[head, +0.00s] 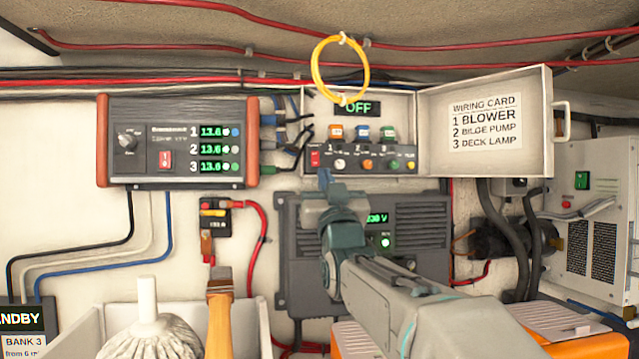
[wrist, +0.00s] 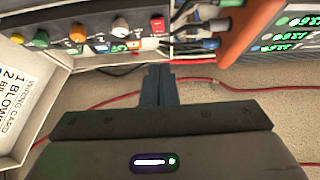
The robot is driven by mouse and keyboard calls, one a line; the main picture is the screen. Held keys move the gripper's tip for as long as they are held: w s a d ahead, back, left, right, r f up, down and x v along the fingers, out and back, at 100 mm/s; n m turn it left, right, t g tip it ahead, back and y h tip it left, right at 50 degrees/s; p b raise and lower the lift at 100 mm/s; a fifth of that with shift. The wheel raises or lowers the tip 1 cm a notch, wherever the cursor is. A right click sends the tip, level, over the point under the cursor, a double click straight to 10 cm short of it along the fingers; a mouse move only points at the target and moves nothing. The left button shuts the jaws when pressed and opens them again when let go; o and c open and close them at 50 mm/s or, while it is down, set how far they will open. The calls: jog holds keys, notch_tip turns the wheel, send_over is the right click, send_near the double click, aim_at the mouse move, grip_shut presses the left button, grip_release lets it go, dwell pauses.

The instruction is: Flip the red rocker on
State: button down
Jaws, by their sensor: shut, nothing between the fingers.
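A small red rocker (head: 314,158) sits at the left end of the lower row in the open switch box (head: 408,104). In the wrist view, which looks upside down, the red rocker (wrist: 158,25) shows just beyond my fingertips. A display reading OFF (head: 358,108) is lit above the row. My gripper (head: 324,176) is shut and empty, just below and slightly right of the rocker. In the wrist view its closed fingers (wrist: 158,72) point at the rocker with a small gap apparent. I cannot tell whether they touch the box.
A charger (head: 180,110) with its own red switch (head: 164,160) hangs at left. A yellow cable loop (head: 340,70) hangs over the box top. The open lid (head: 484,122) carries a wiring card. Knobs and coloured switches (head: 361,132) sit right of the rocker. A grey inverter (head: 290,250) is below.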

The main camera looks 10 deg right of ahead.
aim_at(316, 160)
jog(key=w+p, duration=0.1)
jog(key=w, duration=0.1)
jog(key=w+r+p, duration=0.1)
jog(key=w, duration=0.1)
jog(key=w+r, duration=0.1)
jog(key=w, duration=0.1)
jog(key=shift+w+r+p, duration=0.1)
jog(key=shift+p, duration=0.3)
jog(key=shift+w, duration=0.4)
jog(key=shift+f, duration=0.2)
